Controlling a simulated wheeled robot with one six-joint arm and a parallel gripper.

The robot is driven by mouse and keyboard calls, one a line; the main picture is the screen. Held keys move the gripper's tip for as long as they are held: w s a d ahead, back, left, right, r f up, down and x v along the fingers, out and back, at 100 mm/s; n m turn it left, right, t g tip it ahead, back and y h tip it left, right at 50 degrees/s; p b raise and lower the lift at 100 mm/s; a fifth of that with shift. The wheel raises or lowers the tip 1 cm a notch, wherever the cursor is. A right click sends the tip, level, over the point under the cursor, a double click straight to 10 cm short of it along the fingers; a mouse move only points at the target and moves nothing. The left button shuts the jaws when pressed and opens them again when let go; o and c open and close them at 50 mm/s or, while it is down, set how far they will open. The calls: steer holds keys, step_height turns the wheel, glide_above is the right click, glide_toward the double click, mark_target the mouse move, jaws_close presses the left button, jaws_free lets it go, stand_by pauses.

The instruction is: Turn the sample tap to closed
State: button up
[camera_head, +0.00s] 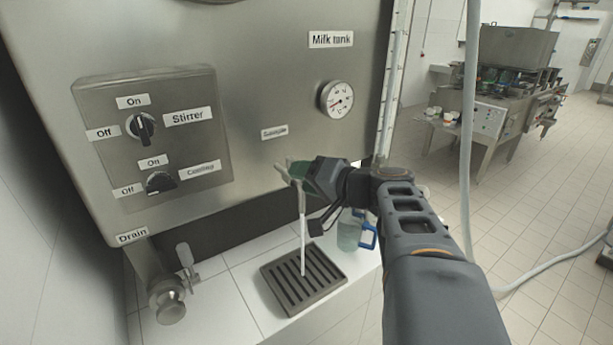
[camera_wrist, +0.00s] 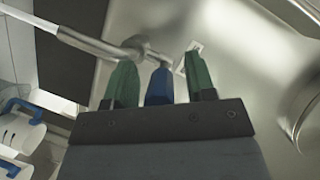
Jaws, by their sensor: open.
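The sample tap (camera_wrist: 133,44) is a metal spout with a blue lever (camera_wrist: 159,88) on the milk tank. A white stream (camera_head: 303,240) runs down from it onto the drip grate; it also shows in the wrist view (camera_wrist: 45,24). My gripper (camera_wrist: 160,62) is open, with one green finger on each side of the blue lever. Gaps show between lever and fingers. In the head view my gripper (camera_head: 298,172) is at the tap, below the "Sample" label (camera_head: 274,132), and hides most of the tap and its lever.
The dark slotted drip grate (camera_head: 268,282) lies on the white tiled ledge below. A clear jug (camera_head: 349,232) with a blue handle stands right of it, under my arm. The drain valve (camera_head: 168,297) is at lower left. A stirrer and cooling panel (camera_head: 205,139) is on the tank.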

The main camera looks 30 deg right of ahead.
jaws_close()
stand_by(0.5)
